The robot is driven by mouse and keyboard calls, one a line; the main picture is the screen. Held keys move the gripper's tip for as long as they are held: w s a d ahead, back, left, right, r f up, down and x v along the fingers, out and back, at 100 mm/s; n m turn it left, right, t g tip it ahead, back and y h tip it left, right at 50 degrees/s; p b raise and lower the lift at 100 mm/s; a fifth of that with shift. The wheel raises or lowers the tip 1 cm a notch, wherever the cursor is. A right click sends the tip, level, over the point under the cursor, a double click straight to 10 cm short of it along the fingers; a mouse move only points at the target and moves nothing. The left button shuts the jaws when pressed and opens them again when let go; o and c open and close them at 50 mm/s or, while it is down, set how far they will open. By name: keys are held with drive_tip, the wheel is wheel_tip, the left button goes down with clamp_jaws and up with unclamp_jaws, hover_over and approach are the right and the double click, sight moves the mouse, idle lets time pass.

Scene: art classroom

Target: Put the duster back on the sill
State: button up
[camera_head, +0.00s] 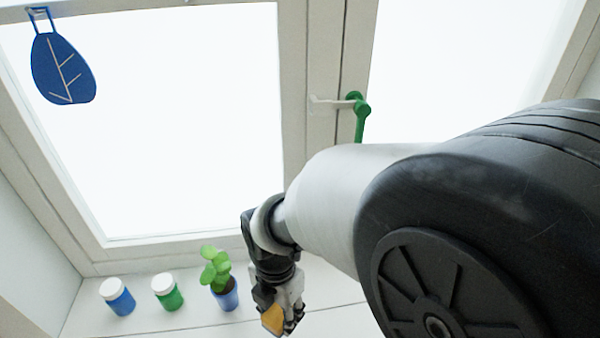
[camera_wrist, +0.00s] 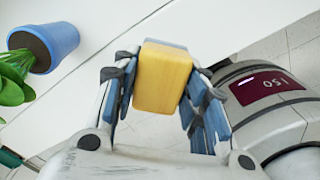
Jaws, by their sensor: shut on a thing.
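The duster is a yellow block (camera_wrist: 163,78) with a thin blue-grey layer along its far edge in the wrist view. My gripper (camera_wrist: 163,95) is shut on it, with one finger on each side. In the head view the duster (camera_head: 272,319) shows as a small yellow-orange patch at my gripper (camera_head: 283,318), near the bottom middle. The sill (camera_head: 200,318) is the white ledge below the window. My gripper is at the sill's front side, right of the potted plant. Whether the duster touches the sill cannot be told.
On the sill stand a blue jar (camera_head: 119,300), a green jar (camera_head: 169,295) and a plant in a blue pot (camera_head: 227,297), close left of my gripper. A blue leaf ornament (camera_head: 62,70) hangs at upper left.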

wheel_tip(320, 180, down, 9)
drive_tip(key=shift+r+b, duration=0.2)
drive_tip(key=shift+b, duration=0.95)
drive_tip(key=shift+r, duration=0.1)
drive_tip(key=o, duration=0.9)
drive_tip(key=shift+o, duration=0.2)
